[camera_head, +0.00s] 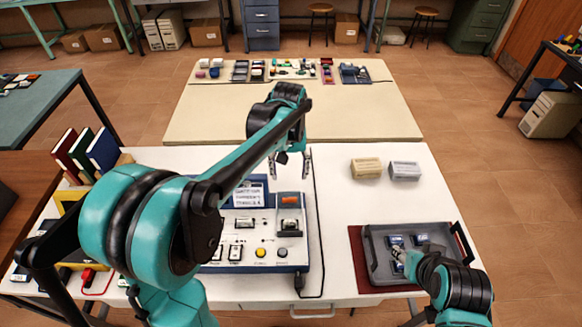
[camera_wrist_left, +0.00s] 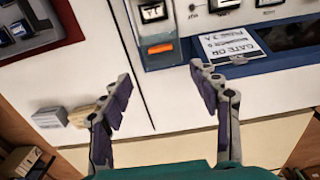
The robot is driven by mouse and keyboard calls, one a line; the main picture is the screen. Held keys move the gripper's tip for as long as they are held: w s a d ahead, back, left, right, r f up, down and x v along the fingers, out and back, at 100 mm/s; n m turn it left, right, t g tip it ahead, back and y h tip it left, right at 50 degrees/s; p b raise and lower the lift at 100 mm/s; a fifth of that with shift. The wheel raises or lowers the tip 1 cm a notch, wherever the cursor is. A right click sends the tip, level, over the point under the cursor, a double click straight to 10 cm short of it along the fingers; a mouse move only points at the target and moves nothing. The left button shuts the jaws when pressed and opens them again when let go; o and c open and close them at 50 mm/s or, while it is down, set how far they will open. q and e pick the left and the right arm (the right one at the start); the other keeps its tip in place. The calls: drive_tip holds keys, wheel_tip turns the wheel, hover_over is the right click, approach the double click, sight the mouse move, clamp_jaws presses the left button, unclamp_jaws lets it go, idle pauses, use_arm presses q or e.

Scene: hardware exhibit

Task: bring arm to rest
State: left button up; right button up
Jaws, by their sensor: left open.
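My left gripper (camera_head: 290,164) is open and empty above the white table, just beyond the back right corner of the blue and white test panel (camera_head: 240,258). In the left wrist view its two fingers (camera_wrist_left: 160,75) are spread apart, with the white table and the panel's orange light (camera_wrist_left: 161,48) showing beyond the gap. The orange light (camera_head: 289,200) also shows in the head view. My right gripper (camera_head: 405,258) is low at the grey tray (camera_head: 378,273); its fingers are small and partly hidden, so their opening cannot be told. My left arm hides the panel's left part.
A tan block (camera_head: 366,168) and a grey block (camera_head: 405,170) lie at the back right of the table. Books (camera_head: 103,150) stand at the left. The tray, holding several small modules, is on a dark red mat (camera_head: 357,262). The table between panel and tray is mostly clear.

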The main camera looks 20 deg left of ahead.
use_arm(q)
drive_tip(key=s+a+m+t+b, duration=0.1)
drive_tip(key=s+t, duration=0.6)
drive_tip(key=s, duration=1.1)
drive_tip(key=shift+a+f+m, duration=0.15)
drive_tip(key=shift+a+m, duration=0.55)
drive_tip(key=shift+m, duration=0.4)
